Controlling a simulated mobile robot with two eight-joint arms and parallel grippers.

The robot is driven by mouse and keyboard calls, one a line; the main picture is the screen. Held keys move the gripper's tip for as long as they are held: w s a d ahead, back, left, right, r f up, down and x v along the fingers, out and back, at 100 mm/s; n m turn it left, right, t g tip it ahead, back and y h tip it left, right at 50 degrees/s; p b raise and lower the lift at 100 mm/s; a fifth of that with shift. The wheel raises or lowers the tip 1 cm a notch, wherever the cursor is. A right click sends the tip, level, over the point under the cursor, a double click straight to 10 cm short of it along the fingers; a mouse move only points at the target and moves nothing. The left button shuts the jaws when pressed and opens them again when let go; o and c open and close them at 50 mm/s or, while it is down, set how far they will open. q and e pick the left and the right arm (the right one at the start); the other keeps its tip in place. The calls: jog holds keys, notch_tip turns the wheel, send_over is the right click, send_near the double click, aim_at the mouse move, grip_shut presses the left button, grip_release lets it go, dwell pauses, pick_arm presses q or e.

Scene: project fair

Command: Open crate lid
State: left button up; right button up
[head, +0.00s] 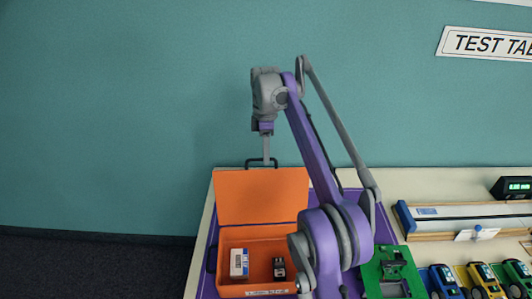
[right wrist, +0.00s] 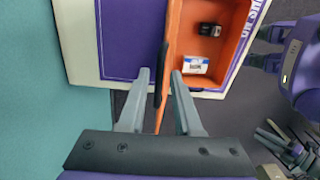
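The orange crate (head: 258,243) stands on the purple mat with its lid (head: 262,195) raised upright at the back. A dark handle (head: 249,162) sits on the lid's top edge. My right gripper (head: 266,160) points down at this handle. In the right wrist view, the fingers of my right gripper (right wrist: 161,78) are apart, with the dark handle (right wrist: 160,82) and the lid's edge between them. A gap shows beside the handle; I cannot tell whether either finger touches. The crate's inside also shows there.
A white labelled box (head: 239,263) and a small dark item (head: 279,268) lie inside the crate. To the right are a green fixture (head: 392,272), several toy cars (head: 487,279), a track (head: 465,215) and a green-lit display (head: 515,188). A wall stands behind the table.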

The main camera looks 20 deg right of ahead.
grip_shut()
dwell(1.2)
